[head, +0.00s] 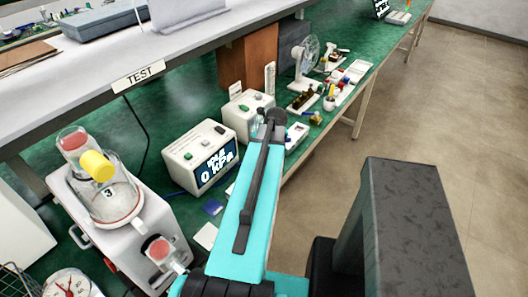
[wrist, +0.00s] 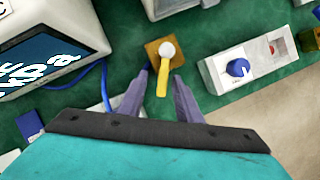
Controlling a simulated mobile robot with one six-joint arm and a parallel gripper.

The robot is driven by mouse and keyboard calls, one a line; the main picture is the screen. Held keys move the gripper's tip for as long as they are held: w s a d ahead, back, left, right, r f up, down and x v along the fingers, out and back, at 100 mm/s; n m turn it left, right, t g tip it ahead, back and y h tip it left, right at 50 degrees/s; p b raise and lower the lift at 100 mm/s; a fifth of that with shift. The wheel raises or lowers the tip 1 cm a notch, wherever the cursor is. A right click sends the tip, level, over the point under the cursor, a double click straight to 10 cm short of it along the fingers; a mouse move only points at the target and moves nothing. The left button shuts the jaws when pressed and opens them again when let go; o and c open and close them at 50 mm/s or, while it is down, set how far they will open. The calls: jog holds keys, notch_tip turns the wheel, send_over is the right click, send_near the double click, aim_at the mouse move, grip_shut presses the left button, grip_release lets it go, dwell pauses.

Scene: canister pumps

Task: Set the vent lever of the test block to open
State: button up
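In the wrist view, a small brass-coloured block (wrist: 154,50), which looks like the test block, sits on the green bench. A yellow lever (wrist: 162,82) with a round pale pivot (wrist: 168,50) is on top of it. The lever points down the picture, towards my gripper. My gripper (wrist: 160,77) is open, with one purple finger on each side of the lever. Gaps show on both sides; whether either finger touches it is hard to tell. In the head view my arm hides the block and the fingers.
A white box with a display reading 0 kPa (head: 203,156) stands left of my arm. A white unit with a blue knob (wrist: 238,67) lies right of the block. A canister pump (head: 118,205) stands front left. A shelf edge marked TEST (head: 138,77) overhangs the bench.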

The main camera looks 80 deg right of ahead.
jog(key=shift+s+a+r, duration=0.1)
jog(key=shift+s+r, duration=0.15)
jog(key=shift+r, duration=0.15)
jog(key=shift+b+v, duration=0.45)
jog(key=shift+v, duration=0.6)
jog(key=b+v, duration=0.2)
jog(key=v, duration=0.8)
jog(key=shift+r, duration=0.4)
jog(key=shift+w+a+r, duration=0.1)
jog(key=shift+w, duration=0.1)
